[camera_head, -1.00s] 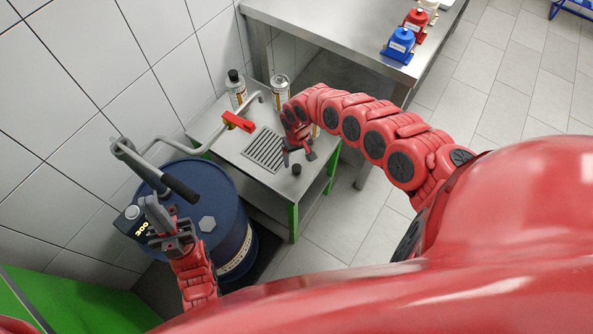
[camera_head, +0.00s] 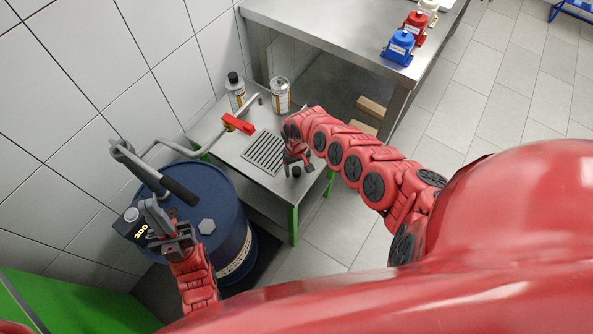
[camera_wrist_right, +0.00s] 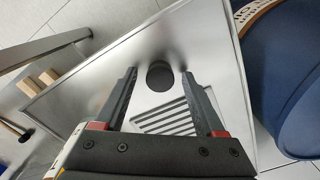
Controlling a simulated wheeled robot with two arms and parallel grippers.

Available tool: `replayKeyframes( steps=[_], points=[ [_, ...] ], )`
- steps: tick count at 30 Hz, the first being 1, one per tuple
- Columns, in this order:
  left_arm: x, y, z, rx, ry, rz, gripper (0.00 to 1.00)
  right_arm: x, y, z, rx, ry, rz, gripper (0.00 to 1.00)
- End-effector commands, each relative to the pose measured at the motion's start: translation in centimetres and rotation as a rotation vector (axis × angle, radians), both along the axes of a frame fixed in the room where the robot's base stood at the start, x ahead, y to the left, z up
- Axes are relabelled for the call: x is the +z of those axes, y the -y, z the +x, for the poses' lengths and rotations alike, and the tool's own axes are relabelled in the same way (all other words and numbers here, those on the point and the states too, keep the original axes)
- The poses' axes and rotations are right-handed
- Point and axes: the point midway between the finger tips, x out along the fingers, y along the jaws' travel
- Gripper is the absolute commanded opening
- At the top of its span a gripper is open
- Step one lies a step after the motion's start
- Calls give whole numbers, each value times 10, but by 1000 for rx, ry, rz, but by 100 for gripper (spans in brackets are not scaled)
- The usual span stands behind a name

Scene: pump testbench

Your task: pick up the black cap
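The black cap (camera_head: 296,171) sits on the small steel table (camera_head: 226,151), near its front right edge. In the right wrist view the cap (camera_wrist_right: 160,76) is a dark round disc between the fingertips, nearer the right one. My right gripper (camera_wrist_right: 159,74) is open, with a finger on each side of the cap and a gap showing on both sides. In the head view my right gripper (camera_head: 297,160) is right over the cap and partly hides it. My left gripper (camera_head: 170,232) is above the blue drum; I cannot tell whether it is open or shut.
The blue drum (camera_head: 226,222) with a pump handle stands left of the small table. A slotted drain (camera_head: 264,151), a red-handled tap (camera_head: 238,124), a bottle (camera_head: 235,90) and a can (camera_head: 280,95) are near the cap. A steel bench (camera_head: 330,25) stands behind.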

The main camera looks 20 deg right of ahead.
Motion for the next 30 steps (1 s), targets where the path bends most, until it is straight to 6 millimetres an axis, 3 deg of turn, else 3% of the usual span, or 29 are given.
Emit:
replayKeyframes(
  steps=[1, 11, 23, 30],
  points=[
    [0, 0, 0, 0, 0, 0, 0, 0, 0, 0, 0, 0, 0, 61],
    [0, 0, 0, 0, 0, 0, 0, 0, 0, 0, 0, 1, 0, 1],
    [1, 0, 0, 0, 0, 0, 0, 4, 0, 1, 0, 1, 0, 0],
    [3, 0, 0, 0, 0, 0, 0, 26, 1, 1, 1, 1, -2, 0]
  ],
)
